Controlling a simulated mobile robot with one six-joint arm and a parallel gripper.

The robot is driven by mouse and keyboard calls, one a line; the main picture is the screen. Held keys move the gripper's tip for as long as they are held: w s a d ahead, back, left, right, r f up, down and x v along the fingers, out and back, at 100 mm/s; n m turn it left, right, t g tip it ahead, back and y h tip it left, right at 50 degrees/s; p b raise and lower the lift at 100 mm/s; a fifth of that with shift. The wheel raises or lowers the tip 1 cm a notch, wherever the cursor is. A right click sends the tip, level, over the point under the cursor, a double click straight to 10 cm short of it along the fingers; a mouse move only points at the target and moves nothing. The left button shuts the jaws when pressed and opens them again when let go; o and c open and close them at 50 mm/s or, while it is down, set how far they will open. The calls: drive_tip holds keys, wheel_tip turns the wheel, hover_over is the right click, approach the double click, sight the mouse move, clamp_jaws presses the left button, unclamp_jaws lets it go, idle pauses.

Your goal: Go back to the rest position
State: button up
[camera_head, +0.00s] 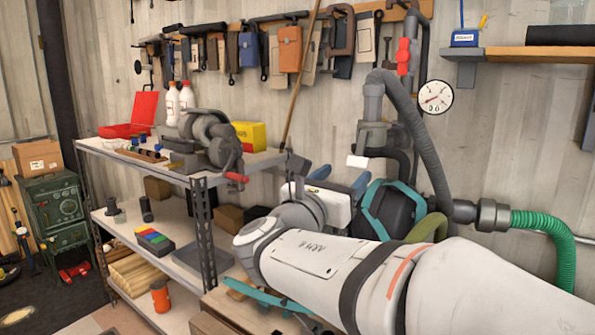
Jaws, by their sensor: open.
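My white arm reaches in from the lower right and fills much of the front. Its end bends up near the middle of the picture, beyond the wrist joint. My gripper (341,178) shows there as a pale body with two blue fingers standing apart. It is open, and I see nothing between the fingers. It is in front of the wall, right of the shelf unit. My arm hides part of what lies below and behind it.
A metal shelf unit (205,240) on the left carries a grinder-like machine (208,135), a red case (143,112), white bottles (179,100) and a yellow box (249,135). A black and teal machine (392,207) and a grey hose (425,140) are close behind my arm. Tools hang above.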

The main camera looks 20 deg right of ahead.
drive_tip(key=shift+s+a+f, duration=0.1)
drive_tip(key=shift+s+a, duration=0.2)
drive_tip(key=s+d+f+m+g+y+p, duration=0.1)
drive_tip(key=s+d+f+m+g+y, duration=0.2)
drive_tip(key=f+m, duration=0.45)
drive_tip(key=s+f+m+g+y, duration=0.3)
drive_tip(key=s+f+m+g, duration=0.15)
drive_tip(key=f, duration=0.55)
drive_tip(key=s+a+f+m+g+y, duration=0.1)
drive_tip(key=s+a+f+m+y, duration=0.2)
drive_tip(key=a+f+m+y, duration=0.2)
drive_tip(key=s+a+f+m+g+y+p, duration=0.1)
drive_tip(key=s+a+f+m+y, duration=0.3)
drive_tip(key=m, duration=0.4)
drive_tip(key=shift+s+a+f+m+y, duration=0.3)
drive_tip(key=shift+a+f+y, duration=0.2)
drive_tip(key=shift+a, duration=0.7)
drive_tip(key=shift+g, duration=0.25)
drive_tip(key=shift+c, duration=0.4)
